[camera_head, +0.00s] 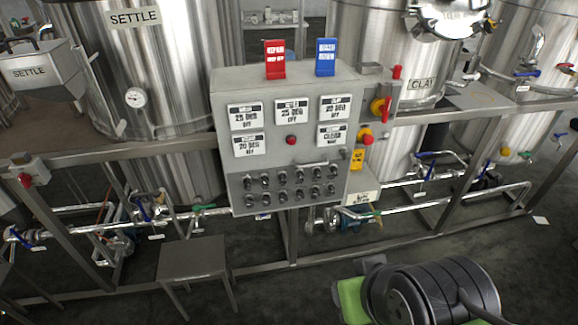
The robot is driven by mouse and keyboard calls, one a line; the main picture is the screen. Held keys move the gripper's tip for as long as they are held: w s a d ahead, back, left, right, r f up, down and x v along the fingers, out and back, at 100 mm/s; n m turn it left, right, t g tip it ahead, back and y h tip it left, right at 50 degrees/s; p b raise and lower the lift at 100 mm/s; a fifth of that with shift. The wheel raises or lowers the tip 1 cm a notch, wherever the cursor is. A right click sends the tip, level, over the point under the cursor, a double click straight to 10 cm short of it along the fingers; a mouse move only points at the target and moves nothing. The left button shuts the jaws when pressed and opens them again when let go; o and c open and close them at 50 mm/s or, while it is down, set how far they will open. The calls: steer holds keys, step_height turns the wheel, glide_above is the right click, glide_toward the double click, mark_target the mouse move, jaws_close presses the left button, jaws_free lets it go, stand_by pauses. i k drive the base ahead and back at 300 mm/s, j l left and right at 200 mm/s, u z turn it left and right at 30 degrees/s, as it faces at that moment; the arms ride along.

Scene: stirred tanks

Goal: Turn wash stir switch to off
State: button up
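A grey control panel (284,140) stands on the frame in front of the tanks. Its lower half carries two rows of small dark switches, an upper row (290,178) and a lower row (290,196). The labels beside them are too small to read, so I cannot tell which one is the wash stir switch or how it is set. No gripper fingers show in the view.
A red sign (275,58) and a blue sign (325,57) stand on the panel. A metal stool (193,260) stands at the lower left. A dark ribbed cylinder with green parts (430,292) fills the lower right. Pipes and valves run low behind the frame.

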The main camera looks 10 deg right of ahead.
mark_target(247, 182)
steer(key=j+u, duration=0.25)
steer(key=u, duration=0.15)
steer(key=j+u, duration=0.2)
steer(key=u, duration=0.15)
steer(key=j+u, duration=0.2)
steer(key=u, duration=0.2)
steer(key=i, duration=0.05)
